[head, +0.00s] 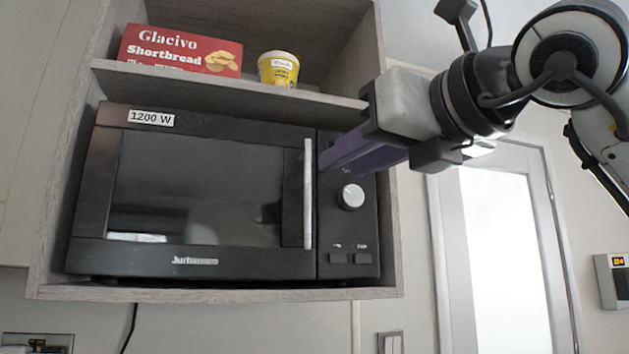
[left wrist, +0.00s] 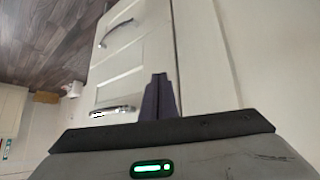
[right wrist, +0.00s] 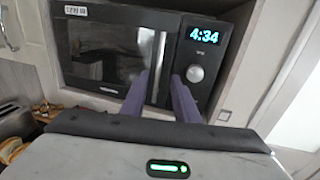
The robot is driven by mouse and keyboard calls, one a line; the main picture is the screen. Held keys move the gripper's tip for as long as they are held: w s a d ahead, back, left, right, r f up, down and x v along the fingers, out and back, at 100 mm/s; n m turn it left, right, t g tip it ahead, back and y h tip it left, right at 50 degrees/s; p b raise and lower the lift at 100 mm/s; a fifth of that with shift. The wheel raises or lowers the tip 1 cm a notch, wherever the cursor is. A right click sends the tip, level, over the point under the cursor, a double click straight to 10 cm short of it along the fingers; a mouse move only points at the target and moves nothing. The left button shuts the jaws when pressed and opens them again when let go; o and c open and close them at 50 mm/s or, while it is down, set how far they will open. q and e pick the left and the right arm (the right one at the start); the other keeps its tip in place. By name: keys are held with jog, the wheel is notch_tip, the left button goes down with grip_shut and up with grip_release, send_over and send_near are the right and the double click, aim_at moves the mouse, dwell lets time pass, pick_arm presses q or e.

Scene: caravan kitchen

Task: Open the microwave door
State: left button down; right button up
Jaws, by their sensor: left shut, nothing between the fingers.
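The black microwave (head: 200,125) sits in a wooden wall cubby, and its door (head: 190,190) looks closed. The silver vertical handle (head: 308,195) is on the door's right side; it also shows in the right wrist view (right wrist: 158,60). My right gripper (head: 328,158) reaches in from the right, its purple fingers just right of the handle's upper part. In the right wrist view my right gripper (right wrist: 159,76) is open, and the handle appears between its fingertips; contact cannot be told. My left gripper (left wrist: 159,76) is shut and empty, facing white cabinet fronts.
The control panel with a round knob (head: 351,196) is right of the handle. A red shortbread box (head: 180,50) and a yellow tub (head: 278,69) stand on the shelf above. The cubby's side wall (head: 385,230) is close on the right. A white cabinet (left wrist: 130,60) is near my left gripper.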

aim_at(309, 182)
jog(key=p+x, duration=0.3)
jog(key=x, duration=0.5)
jog(key=shift+w+a, duration=0.2)
jog(key=shift+w+a+f, duration=0.15)
jog(key=shift+w+a, duration=0.05)
jog(key=shift+w, duration=0.15)
jog(key=shift+c, duration=0.3)
grip_shut()
